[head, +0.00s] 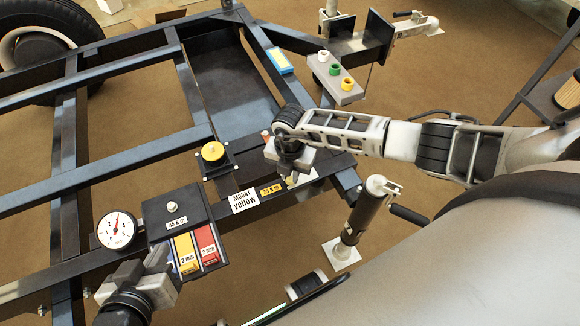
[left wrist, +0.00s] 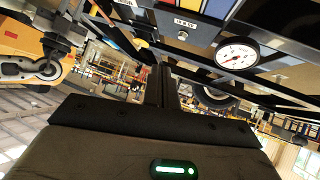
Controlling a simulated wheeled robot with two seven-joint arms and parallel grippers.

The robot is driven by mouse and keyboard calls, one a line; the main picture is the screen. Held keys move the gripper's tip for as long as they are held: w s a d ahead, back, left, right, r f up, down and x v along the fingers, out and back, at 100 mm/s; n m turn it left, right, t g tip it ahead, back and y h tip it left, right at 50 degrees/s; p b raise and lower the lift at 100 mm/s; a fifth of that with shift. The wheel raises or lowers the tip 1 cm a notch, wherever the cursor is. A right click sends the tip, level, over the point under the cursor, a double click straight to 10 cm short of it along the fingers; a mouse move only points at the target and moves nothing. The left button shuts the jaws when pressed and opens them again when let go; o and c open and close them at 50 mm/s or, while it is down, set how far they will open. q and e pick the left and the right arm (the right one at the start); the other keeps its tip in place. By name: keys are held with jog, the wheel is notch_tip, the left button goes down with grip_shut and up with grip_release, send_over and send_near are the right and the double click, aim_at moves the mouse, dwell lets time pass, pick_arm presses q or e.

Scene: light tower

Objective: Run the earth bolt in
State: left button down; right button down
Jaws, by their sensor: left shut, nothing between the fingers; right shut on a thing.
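A silver bolt head (head: 172,207) stands on a black box (head: 187,212) above a small torque label; I cannot tell for sure that it is the earth bolt. The bolt head also shows in the left wrist view (left wrist: 183,35). My left gripper (head: 150,272) is shut and empty, at the lower left of the head view, just below the box. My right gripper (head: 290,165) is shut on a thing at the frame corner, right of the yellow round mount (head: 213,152). The gripper mostly hides that thing; a small orange-red tip (head: 266,134) shows beside it.
A round gauge (head: 116,230) sits left of the box. Yellow and red spacer packs (head: 196,247) hang at its front. A grey block with coloured buttons (head: 336,78) stands at the back. A jack post (head: 362,218) rises right of the frame. Dark frame rails cross the left.

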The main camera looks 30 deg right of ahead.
jog(key=m+p, duration=0.2)
jog(key=m, duration=0.2)
jog(key=shift+w+d+r+m+p, duration=0.1)
jog(key=shift+w+r+m+p, duration=0.2)
jog(key=shift+r+p, duration=0.1)
pick_arm(q)
notch_tip(320, 180, up, 8)
jog(key=s+a+t, duration=0.1)
jog(key=shift+s+a+f+p, duration=0.2)
jog(key=shift+a+f+p, duration=0.05)
jog(key=shift+a+p, duration=0.15)
pick_arm(e)
jog(key=shift+f+m, duration=0.15)
jog(key=shift+m, duration=0.45)
jog(key=c, duration=1.3)
grip_release()
jog(key=shift+s, duration=0.1)
jog(key=shift+c, duration=0.2)
pick_arm(q)
jog(key=shift+f, duration=0.1)
pick_arm(e)
jog(key=shift+s+f, duration=0.1)
